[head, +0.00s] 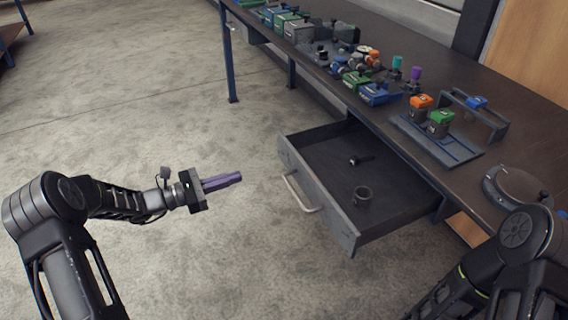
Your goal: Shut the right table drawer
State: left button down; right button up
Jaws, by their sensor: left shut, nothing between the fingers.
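The right table drawer (318,208) is pulled far out from under the dark table (440,75). Its grey front has a light bar handle (298,193) on the outside. A small dark ring-like part (362,196) and a small black piece (360,160) lie in the drawer. My left gripper (238,177), with purple fingers, is shut and empty. It is left of the drawer front, apart from the handle, pointing toward it. My right arm is at the lower right, and its gripper is out of view.
On the table stand several coloured boxes (295,28), pipe fittings (365,58), and a rack (470,118) beside orange and green blocks. A round grey part (515,186) sits near the front edge. Blue table legs (229,60) stand farther back. The floor left of the drawer is clear.

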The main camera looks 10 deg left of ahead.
aim_at(289, 160)
pick_arm(q)
jog(key=shift+n, duration=0.9)
jog(key=shift+d, duration=0.15)
jog(key=x, duration=1.3)
jog(key=shift+w+d+b, duration=0.3)
jog(key=shift+b, duration=0.05)
pick_arm(e)
jog(key=shift+f, duration=0.4)
